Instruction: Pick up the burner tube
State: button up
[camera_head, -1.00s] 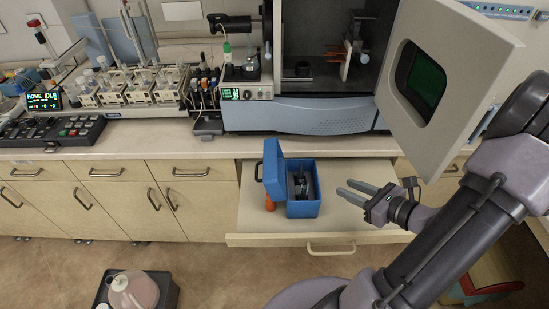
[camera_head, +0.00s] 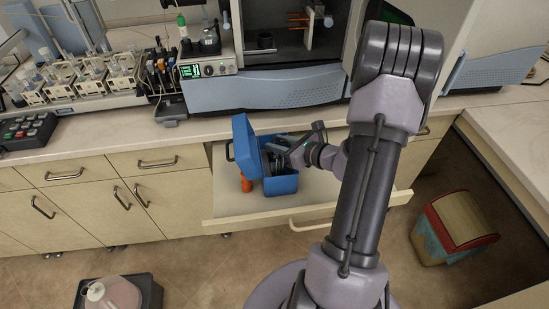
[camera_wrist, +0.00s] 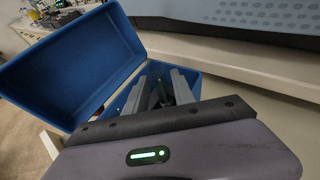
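The blue box (camera_head: 282,185) stands open on the pulled-out drawer, its lid raised on the left. It also shows in the wrist view (camera_wrist: 125,35). My gripper (camera_head: 277,152) is over the box opening with its fingers pointing into it. In the wrist view my gripper (camera_wrist: 160,90) has its two grey fingers apart, dipping between the box walls. A dark, slim item (camera_wrist: 166,88) shows between and beyond the fingers; it may be the burner tube, but it is mostly hidden. I cannot see contact with either finger.
The drawer (camera_head: 225,202) has bare room around the box. An orange item (camera_head: 246,184) stands by the lid. The spectrometer (camera_head: 290,92) is on the counter behind, with its door open on the right. A red-topped bin (camera_head: 455,225) is on the floor at right.

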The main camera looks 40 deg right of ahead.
grip_shut()
